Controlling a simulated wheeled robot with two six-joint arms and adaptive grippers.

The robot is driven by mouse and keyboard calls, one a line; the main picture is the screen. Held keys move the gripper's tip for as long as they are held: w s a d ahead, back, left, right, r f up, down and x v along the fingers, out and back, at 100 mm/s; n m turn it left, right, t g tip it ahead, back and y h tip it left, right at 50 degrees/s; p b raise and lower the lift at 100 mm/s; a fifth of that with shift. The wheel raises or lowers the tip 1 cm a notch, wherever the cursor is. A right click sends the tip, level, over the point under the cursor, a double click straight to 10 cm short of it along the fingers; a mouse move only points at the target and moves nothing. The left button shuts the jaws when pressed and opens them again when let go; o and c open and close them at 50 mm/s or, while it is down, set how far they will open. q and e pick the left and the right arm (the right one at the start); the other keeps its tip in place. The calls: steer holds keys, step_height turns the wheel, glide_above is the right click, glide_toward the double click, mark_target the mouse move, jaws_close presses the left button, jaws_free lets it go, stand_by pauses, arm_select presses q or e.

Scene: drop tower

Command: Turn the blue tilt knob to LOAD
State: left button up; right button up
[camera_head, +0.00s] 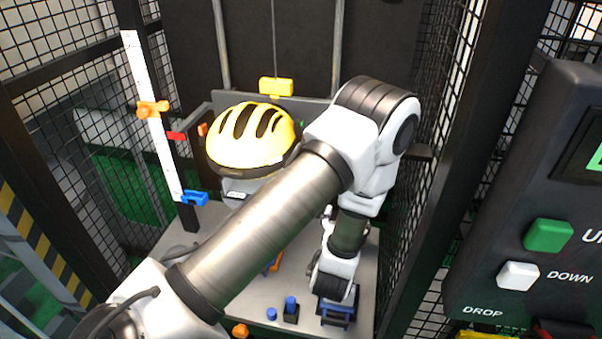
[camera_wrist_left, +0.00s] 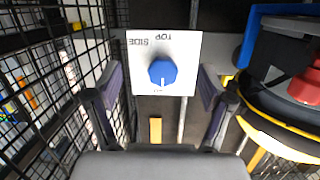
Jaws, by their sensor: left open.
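The blue tilt knob (camera_wrist_left: 162,72) sits on a white plate (camera_wrist_left: 186,46) in the left wrist view. The plate's words TOP and SIDE appear upside down; a third label below the knob is too small to read. The knob's white pointer mark faces down in the picture, towards that third label. My left gripper (camera_wrist_left: 157,76) is open, its two dark fingers on either side of the plate with the knob between them. They look apart from the knob. In the head view my left arm crosses the middle and the knob cannot be made out. My right gripper is not in view.
A yellow helmet (camera_head: 250,137) hangs left of my arm, near a white ruler (camera_head: 150,110) with coloured clamps. Mesh walls (camera_head: 425,200) stand close on both sides. A control box (camera_head: 515,215) with UP, DOWN and DROP labels is at right.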

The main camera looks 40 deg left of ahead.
arm_select(q)
steer(key=s+d+f+m+g+h+p, duration=0.1)
steer(key=s+d+f+g+h+p, duration=0.1)
steer(key=s, duration=0.6)
steer(key=s+d+f+m+g+h+p, duration=0.1)
steer(key=s+d+f+g+h+p, duration=0.1)
steer(key=s+f+g, duration=0.3)
steer(key=s+d+f+m+g+h+p, duration=0.2)
steer(key=s+d+f+g+h+p, duration=0.1)
steer(key=s, duration=0.7)
steer(key=shift+s+d+f+g+p, duration=0.4)
steer(key=shift+g+p, duration=0.2)
steer(key=shift+g, duration=0.3)
steer(key=shift+a+f, duration=0.1)
steer(key=s, duration=0.1)
steer(key=s+g, duration=0.1)
steer(key=s, duration=0.1)
steer(key=s+d+m+g, duration=0.1)
steer(key=shift+s+f+h, duration=0.25)
steer(key=shift+s+h, duration=0.05)
steer(key=shift+s, duration=0.1)
